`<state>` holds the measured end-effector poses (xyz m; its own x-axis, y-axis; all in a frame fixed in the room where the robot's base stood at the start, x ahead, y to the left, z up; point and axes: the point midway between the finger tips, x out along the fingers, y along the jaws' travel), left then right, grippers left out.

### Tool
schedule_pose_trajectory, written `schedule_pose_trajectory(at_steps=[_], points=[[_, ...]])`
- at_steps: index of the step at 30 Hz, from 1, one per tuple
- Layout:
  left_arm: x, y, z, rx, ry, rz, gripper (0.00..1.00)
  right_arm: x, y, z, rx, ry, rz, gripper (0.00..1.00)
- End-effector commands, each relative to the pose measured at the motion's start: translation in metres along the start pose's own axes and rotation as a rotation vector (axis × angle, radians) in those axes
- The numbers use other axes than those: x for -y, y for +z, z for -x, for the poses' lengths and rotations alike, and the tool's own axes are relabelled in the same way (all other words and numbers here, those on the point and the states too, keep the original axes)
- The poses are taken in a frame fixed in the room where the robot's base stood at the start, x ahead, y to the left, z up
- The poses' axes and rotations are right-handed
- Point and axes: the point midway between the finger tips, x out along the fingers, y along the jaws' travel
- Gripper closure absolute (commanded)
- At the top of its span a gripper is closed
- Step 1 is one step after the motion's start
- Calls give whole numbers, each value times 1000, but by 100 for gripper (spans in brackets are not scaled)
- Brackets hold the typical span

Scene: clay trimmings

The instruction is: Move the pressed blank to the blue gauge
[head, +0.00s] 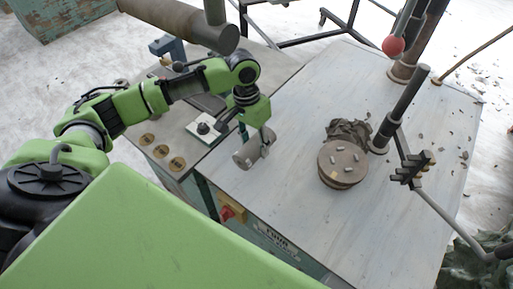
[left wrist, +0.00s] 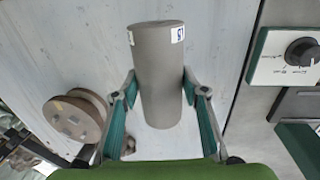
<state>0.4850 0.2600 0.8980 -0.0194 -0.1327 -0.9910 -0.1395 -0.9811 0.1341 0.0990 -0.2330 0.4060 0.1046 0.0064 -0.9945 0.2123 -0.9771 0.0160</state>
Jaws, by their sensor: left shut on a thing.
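A grey clay cylinder, which looks like the pressed blank (head: 246,155), is held in my left gripper (head: 262,138) over the near left part of the pale table top. In the left wrist view the blank (left wrist: 158,60) stands between the two green-padded fingers, which touch it on both sides, and a white label with dark marks is near its far end. A blue-grey stand, perhaps the blue gauge (head: 168,46), is at the back left on the grey machine top, away from the gripper. My right gripper is not in view.
A round brown disc stack (head: 342,168) with small pieces on top stands mid-table, with a dark crumpled clay heap (head: 349,131) behind it. A control plate with a black knob (head: 203,126) is left of the gripper. Dark posts (head: 404,108) rise at the right.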

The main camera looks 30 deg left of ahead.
Motion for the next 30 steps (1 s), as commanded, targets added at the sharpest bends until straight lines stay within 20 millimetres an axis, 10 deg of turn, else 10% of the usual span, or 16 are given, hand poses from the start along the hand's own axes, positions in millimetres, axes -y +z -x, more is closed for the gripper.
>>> schedule_pose_trajectory(at_steps=[29, 30], points=[[14, -17, -52, -3, 0, -2, 99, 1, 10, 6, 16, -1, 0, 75], [14, -16, -53, -1, -1, -2, 52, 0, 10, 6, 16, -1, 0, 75]])
